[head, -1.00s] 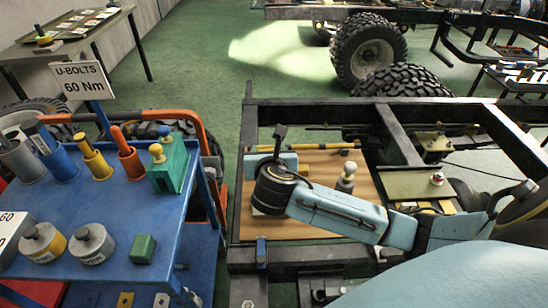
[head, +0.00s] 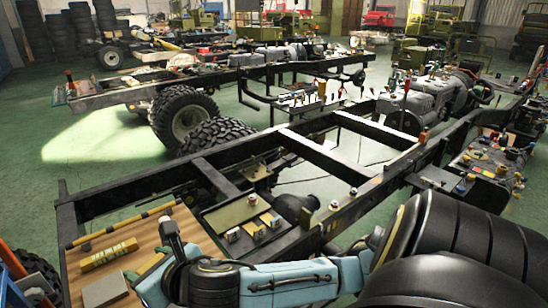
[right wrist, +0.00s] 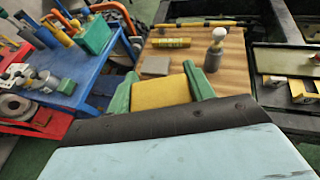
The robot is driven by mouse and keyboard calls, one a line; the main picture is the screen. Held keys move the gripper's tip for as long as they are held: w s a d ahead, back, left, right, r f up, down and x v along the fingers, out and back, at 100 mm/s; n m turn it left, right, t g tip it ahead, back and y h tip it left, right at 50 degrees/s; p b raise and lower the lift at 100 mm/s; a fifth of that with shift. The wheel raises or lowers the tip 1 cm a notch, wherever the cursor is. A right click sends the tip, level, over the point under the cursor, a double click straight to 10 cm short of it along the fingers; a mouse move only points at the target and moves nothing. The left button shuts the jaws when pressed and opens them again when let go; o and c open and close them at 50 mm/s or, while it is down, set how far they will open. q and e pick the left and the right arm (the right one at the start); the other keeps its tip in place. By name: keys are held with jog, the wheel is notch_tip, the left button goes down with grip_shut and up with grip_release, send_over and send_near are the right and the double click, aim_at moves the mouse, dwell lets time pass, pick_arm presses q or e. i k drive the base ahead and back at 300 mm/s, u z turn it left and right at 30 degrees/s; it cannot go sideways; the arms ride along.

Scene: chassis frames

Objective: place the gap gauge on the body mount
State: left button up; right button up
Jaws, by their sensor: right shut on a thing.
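In the right wrist view my right gripper (right wrist: 160,75) has two green fingers, one on each side of a yellow block (right wrist: 161,93). It is shut on this block, apparently the gap gauge, above the near part of the wooden board. Small upright fittings (head: 353,192) stand on the near chassis rail, well to the right of the gripper. I cannot tell which one is the body mount. My left gripper is not in view.
The wooden board (head: 152,236) bears a yellow bar (head: 108,253), a grey block (head: 105,290) and a knobbed cylinder (right wrist: 214,50). A blue cart (right wrist: 101,88) stands left of it. Dark chassis rails (head: 300,146) frame open gaps.

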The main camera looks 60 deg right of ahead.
aim_at(224, 217)
jog(key=z, duration=0.3)
jog(key=k, duration=0.7)
jog(key=z, duration=1.15)
jog(key=i, duration=0.8)
jog(key=u, duration=0.5)
jog(key=i, duration=0.75)
jog(key=u, duration=0.8)
